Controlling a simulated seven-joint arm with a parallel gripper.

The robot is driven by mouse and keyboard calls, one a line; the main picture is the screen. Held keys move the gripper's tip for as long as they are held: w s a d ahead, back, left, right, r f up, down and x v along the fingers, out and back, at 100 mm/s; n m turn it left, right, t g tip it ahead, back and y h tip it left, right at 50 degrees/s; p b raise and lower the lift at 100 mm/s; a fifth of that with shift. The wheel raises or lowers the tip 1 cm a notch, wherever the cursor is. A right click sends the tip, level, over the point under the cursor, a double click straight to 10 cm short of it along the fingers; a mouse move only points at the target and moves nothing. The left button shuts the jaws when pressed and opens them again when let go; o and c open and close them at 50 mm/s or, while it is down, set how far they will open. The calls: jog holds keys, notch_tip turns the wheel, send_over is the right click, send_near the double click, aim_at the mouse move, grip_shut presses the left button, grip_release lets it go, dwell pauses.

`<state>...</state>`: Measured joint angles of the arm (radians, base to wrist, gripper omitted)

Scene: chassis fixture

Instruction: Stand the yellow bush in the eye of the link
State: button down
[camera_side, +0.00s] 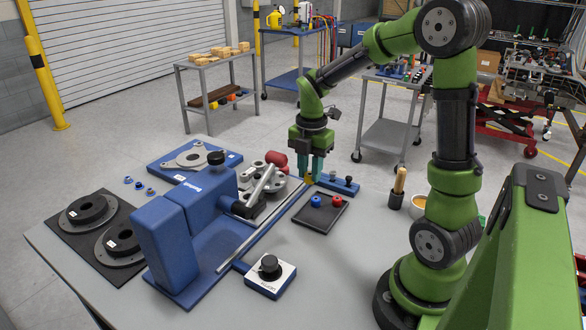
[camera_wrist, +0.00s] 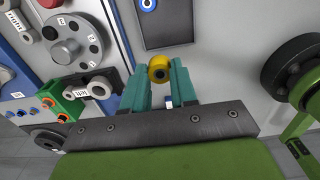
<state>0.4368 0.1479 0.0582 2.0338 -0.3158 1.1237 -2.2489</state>
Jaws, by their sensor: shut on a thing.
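My gripper (camera_side: 310,170) has teal fingers and hangs upright over the table, beyond the dark tray. It is shut on the yellow bush (camera_side: 308,179), which sits low between the fingertips. In the wrist view my gripper (camera_wrist: 160,82) holds the yellow bush (camera_wrist: 159,69) at its tips, with the dark bore showing. I cannot tell for sure that this is the link. In the side view the fixture partly hides that area.
The blue fixture (camera_side: 168,240) stands left of my gripper, beside a grey holed disc (camera_side: 290,186). A dark tray (camera_side: 316,226) carries a blue and a red bush. A knob box (camera_side: 271,281) sits in front. Bare table lies right of the box.

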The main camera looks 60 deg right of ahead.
aim_at(309, 174)
notch_tip(309, 174, up, 6)
jog(key=shift+w+f, duration=0.1)
jog(key=w+a, duration=0.6)
jog(key=w, duration=0.7)
jog(key=shift+w+a+f, duration=0.15)
jog(key=shift+f, duration=1.6)
jog(key=shift+w+a+f, duration=0.1)
jog(key=shift+w+f, duration=0.1)
jog(key=shift+f, duration=1.5)
jog(key=shift+w+a+f, duration=0.15)
jog(key=shift+f, duration=1.6)
jog(key=shift+f, duration=0.1)
jog(key=shift+f, duration=0.35)
jog(key=shift+f, duration=0.45)
